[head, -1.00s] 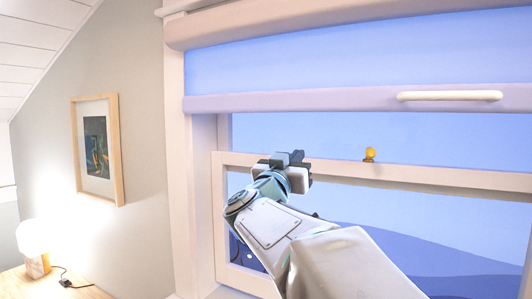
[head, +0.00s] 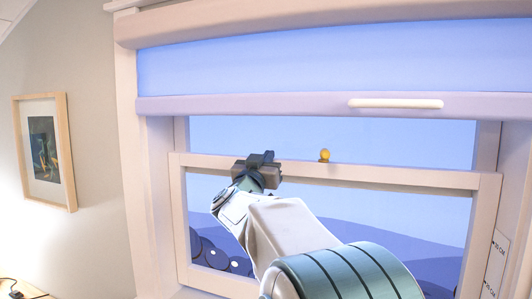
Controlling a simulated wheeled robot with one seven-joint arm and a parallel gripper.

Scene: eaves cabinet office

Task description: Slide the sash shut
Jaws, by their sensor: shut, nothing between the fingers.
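The window has an upper sash (head: 230,105) with a long white handle (head: 395,103) on its bottom rail. That rail hangs above the top rail of the lower frame (head: 400,174), with an open band of sky between them. A small yellow catch (head: 325,155) stands on the lower frame's top rail. My gripper (head: 262,158) is shut and empty at the left part of that top rail, below and left of the handle. It is left of the catch and apart from the handle. Whether it touches the rail I cannot tell.
A framed picture (head: 45,152) hangs on the left wall. A scale with markings (head: 495,265) is on the right side of the window frame. A desk edge (head: 18,290) shows at the lower left.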

